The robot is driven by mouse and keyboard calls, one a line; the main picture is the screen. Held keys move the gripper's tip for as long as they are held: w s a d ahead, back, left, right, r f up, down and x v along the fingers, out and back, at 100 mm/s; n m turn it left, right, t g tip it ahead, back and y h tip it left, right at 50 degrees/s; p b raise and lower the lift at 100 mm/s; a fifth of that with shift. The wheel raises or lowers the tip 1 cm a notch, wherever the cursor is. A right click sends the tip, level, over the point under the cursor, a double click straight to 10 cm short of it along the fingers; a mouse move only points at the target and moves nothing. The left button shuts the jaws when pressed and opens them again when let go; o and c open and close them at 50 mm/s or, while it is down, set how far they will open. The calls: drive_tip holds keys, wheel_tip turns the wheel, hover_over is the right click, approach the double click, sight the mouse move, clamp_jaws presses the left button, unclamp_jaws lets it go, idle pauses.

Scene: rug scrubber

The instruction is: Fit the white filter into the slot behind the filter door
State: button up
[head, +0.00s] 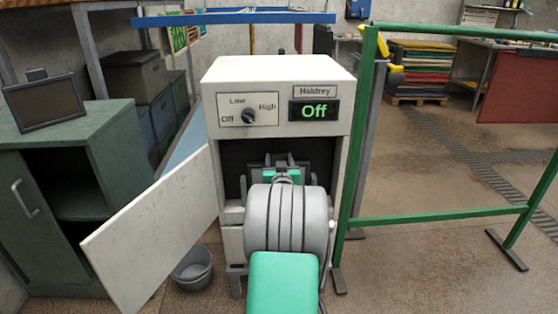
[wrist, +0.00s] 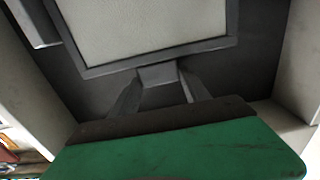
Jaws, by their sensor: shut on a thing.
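The white filter (wrist: 145,25) has a pale mesh face and a grey frame with a tab at its near edge. My gripper (wrist: 158,80) is shut on that tab; in the head view my gripper (head: 281,162) reaches into the machine's dark opening. The filter is inside the opening, between the pale side walls. It looks slightly tilted in the wrist view, and its far edge is out of frame. I cannot tell whether it sits in the slot. The filter door (head: 155,232) hangs wide open to the left. My arm hides most of the filter in the head view.
A dark framed panel (head: 43,102) stands on the green cabinet (head: 75,135). A grey bucket (head: 192,268) is below the door. A green rail (head: 440,217) stands at right.

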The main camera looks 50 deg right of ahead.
drive_tip(key=shift+f, duration=0.2)
drive_tip(key=o, duration=1.6)
